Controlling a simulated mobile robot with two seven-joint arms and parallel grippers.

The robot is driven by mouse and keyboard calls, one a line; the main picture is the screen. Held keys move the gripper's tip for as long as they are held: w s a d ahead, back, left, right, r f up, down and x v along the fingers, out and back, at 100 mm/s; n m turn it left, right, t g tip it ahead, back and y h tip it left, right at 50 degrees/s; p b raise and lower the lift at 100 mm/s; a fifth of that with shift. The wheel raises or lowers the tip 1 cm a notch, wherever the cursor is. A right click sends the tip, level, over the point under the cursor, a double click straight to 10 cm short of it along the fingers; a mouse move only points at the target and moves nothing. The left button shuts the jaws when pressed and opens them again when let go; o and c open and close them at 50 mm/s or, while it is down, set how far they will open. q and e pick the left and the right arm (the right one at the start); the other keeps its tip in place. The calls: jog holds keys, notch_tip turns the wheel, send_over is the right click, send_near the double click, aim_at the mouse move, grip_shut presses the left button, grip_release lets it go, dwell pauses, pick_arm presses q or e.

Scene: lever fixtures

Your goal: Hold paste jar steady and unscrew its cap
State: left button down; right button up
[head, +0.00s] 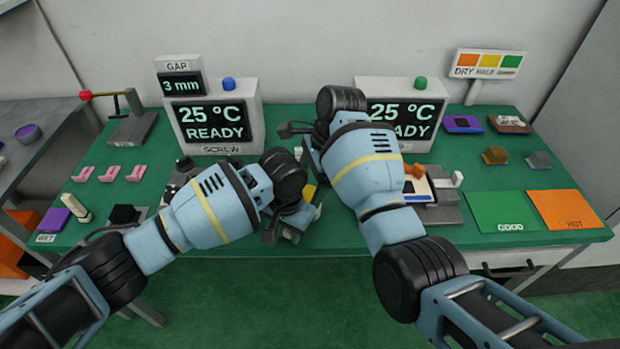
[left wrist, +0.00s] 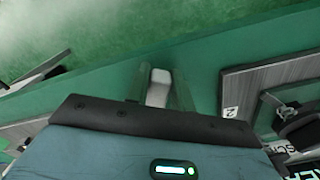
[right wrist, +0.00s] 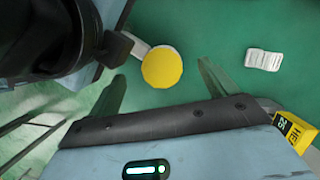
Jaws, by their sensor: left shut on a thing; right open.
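The paste jar is mostly hidden. Its round yellow cap (right wrist: 162,67) faces up in the right wrist view, and a bit of yellow shows between my arms in the head view. In the left wrist view my left gripper (left wrist: 157,82) is shut on a pale piece that appears to be the jar (left wrist: 159,93). My right gripper (right wrist: 161,85) is open, with the cap lying between and beyond its fingertips, apart from both. In the head view, my own arms largely hide the right fingertips and the jar.
Two display boxes (head: 212,115) stand at the back. Pink clips (head: 110,173) lie at left; green (head: 502,211) and orange (head: 566,209) mats lie at right. The table's front edge is close.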

aim_at(308, 194)
jog(key=shift+f, duration=0.1)
dwell(0.4)
jog(key=shift+f, duration=1.4)
jog(key=c, duration=1.2)
jog(key=n+g, duration=0.1)
jog(key=n, duration=0.3)
jog(key=shift+w, duration=0.15)
jog(key=shift+r, duration=0.3)
jog(key=shift+r, duration=0.3)
jog(key=shift+r, duration=0.55)
